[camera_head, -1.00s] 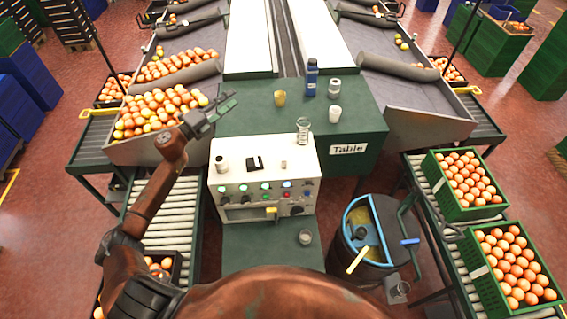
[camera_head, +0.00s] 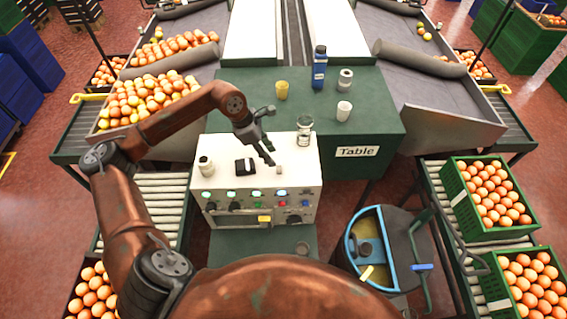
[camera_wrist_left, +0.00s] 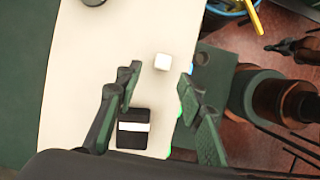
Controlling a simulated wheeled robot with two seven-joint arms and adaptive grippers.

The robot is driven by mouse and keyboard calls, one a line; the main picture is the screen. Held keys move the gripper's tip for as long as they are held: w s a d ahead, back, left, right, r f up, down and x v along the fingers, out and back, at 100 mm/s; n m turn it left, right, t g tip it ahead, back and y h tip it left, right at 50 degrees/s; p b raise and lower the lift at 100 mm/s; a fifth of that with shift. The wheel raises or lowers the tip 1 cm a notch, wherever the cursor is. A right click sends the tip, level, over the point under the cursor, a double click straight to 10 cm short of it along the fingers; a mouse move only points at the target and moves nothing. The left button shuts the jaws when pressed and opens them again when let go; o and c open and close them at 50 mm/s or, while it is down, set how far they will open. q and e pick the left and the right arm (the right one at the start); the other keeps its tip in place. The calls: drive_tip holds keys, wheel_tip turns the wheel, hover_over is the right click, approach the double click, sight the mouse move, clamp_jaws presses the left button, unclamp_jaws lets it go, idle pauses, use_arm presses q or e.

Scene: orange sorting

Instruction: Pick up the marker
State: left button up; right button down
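I cannot make out a clear marker in either view. A small whitish block (camera_head: 279,170) stands on top of the white control box (camera_head: 225,182); it also shows in the left wrist view (camera_wrist_left: 162,61). My left gripper (camera_head: 271,158) is above the control box, just behind and left of that block in the head view. In the left wrist view my gripper (camera_wrist_left: 160,85) has its fingers wide apart, with nothing held. The block appears between the finger lines, beyond the tips. My right gripper cannot be made out.
A black item with a white stripe (camera_wrist_left: 133,128) lies near my left fingers, on the control box. A small bottle (camera_head: 205,167) and a glass jar (camera_head: 304,132) stand at the sides. A yellow cup (camera_head: 282,91), blue bottle (camera_head: 319,70) and white cup (camera_head: 344,110) stand on the green table (camera_head: 385,110).

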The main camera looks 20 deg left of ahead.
sight(278, 163)
use_arm(q)
drive_tip(key=x, duration=0.2)
drive_tip(key=p+x, duration=0.1)
drive_tip(key=x, duration=0.1)
drive_tip(key=p+x, duration=0.1)
drive_tip(key=x, duration=0.1)
drive_tip(key=shift+w+d+r, duration=0.1)
drive_tip(key=shift+d+r, duration=0.1)
drive_tip(key=shift+d, duration=0.1)
drive_tip(key=shift+d+f, duration=0.1)
drive_tip(key=shift+f, duration=0.25)
drive_tip(key=shift+c, duration=0.7)
clamp_jaws()
